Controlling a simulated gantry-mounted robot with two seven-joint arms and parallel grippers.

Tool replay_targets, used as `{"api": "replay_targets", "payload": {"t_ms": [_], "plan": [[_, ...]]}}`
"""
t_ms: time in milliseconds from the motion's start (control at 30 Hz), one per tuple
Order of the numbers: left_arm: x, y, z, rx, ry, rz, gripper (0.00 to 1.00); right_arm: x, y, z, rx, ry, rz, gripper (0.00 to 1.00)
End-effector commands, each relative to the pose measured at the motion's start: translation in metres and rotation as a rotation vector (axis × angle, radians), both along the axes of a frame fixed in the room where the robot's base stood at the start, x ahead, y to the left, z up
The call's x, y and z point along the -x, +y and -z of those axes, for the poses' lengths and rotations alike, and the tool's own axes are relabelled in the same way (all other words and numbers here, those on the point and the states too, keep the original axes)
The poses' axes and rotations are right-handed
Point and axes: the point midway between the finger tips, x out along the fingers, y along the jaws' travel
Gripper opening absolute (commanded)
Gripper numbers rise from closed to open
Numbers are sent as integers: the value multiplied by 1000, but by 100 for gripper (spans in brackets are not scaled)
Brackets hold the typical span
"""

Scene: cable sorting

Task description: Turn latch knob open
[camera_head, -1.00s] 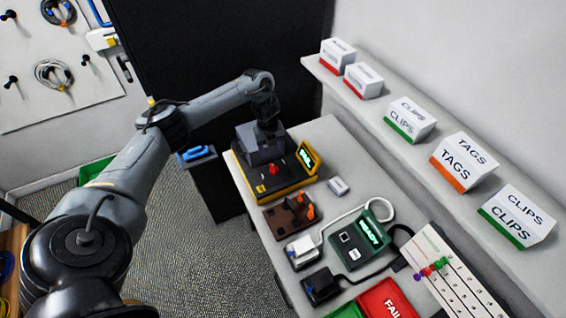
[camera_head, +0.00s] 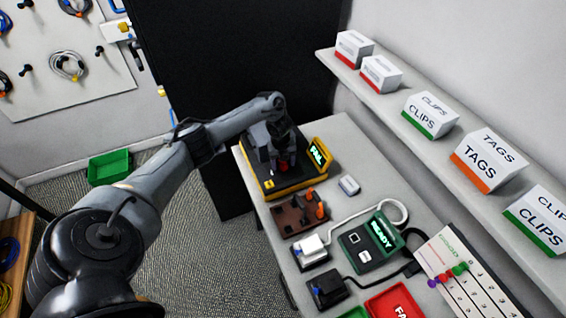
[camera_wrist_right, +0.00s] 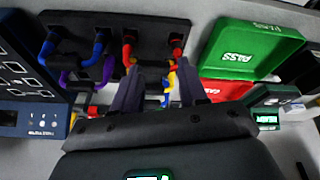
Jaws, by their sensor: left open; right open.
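A black and yellow tester (camera_head: 285,187) stands at the far end of the bench, with a small screen (camera_head: 319,154) lit in green. My right gripper (camera_wrist_right: 160,75) is outside the head view.
A brown block with orange pegs (camera_head: 300,213) and a green READY box (camera_head: 370,241) stand nearer on the bench. A red bin (camera_head: 394,303) is at the front. A shelf of labelled boxes (camera_head: 487,160) runs along the right wall. In the right wrist view, a green PASS bin (camera_wrist_right: 245,50) is at right.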

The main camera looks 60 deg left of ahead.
Motion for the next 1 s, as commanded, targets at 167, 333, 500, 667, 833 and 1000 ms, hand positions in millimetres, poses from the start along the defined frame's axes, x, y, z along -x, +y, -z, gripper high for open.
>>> {"api": "replay_targets", "payload": {"t_ms": [167, 333, 500, 667, 833, 1000], "plan": [[0, 0, 0, 0, 0, 0, 63, 0, 0, 0, 2, -1, -1, 43], [0, 0, 0, 0, 0, 0, 40, 0, 0, 0, 1, -1, -1, 43], [0, 0, 0, 0, 0, 0, 14, 0, 0, 0, -1, -1, 1, 43], [0, 0, -1, 0, 0, -3, 7, 0, 1, -1, -4, -1, 3, 43], [0, 0, -2, 0, 0, -31, 7, -1, 2, -5, -7, -1, 5, 43], [1, -1, -3, 1, 1, -105, 7, -1, 2, -15, -8, -1, 6, 43]]}}
